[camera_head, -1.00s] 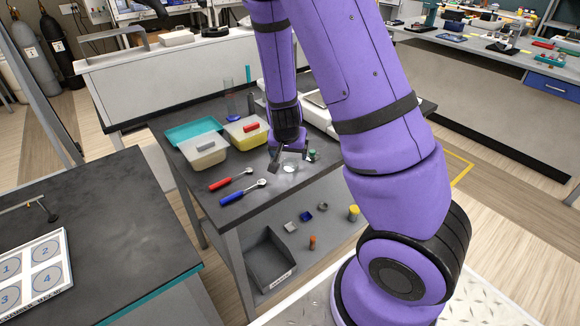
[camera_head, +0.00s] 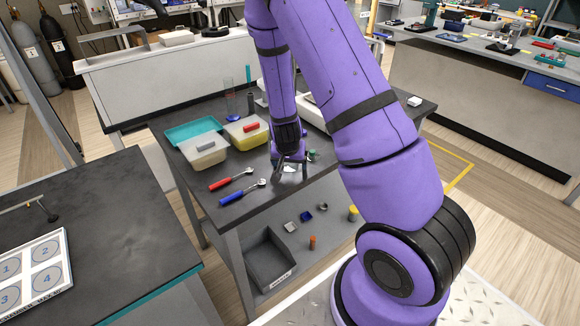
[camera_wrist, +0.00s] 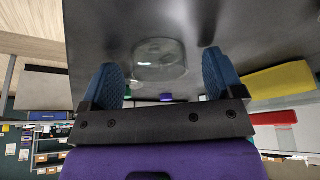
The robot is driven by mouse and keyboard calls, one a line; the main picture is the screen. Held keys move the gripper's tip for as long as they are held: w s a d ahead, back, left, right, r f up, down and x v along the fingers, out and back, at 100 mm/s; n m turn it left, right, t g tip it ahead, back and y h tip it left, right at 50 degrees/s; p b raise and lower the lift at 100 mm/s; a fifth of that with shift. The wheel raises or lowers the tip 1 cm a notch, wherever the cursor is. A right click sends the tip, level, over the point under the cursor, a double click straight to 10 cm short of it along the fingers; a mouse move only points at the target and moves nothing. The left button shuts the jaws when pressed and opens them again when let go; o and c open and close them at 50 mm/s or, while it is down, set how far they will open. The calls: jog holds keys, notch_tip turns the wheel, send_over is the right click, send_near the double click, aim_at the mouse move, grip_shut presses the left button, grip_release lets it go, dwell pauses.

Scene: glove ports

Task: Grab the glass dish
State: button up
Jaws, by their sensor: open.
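The glass dish (camera_wrist: 158,60) is a clear, round, shallow piece on the dark tabletop. In the wrist view it lies between and just beyond the two blue fingertips of my gripper (camera_wrist: 163,82), with gaps on both sides. In the head view my gripper (camera_head: 290,172) points down over the table, and the dish (camera_head: 290,168) shows only as a small bright patch, mostly hidden behind the fingers. My gripper is open and holds nothing.
A small green-topped item (camera_head: 312,155) stands close right of my gripper. A red-handled tool (camera_head: 222,184) and a blue-handled tool (camera_head: 233,198) lie to the left.

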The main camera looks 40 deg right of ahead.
jog(key=c, duration=1)
jog(key=shift+r, duration=0.1)
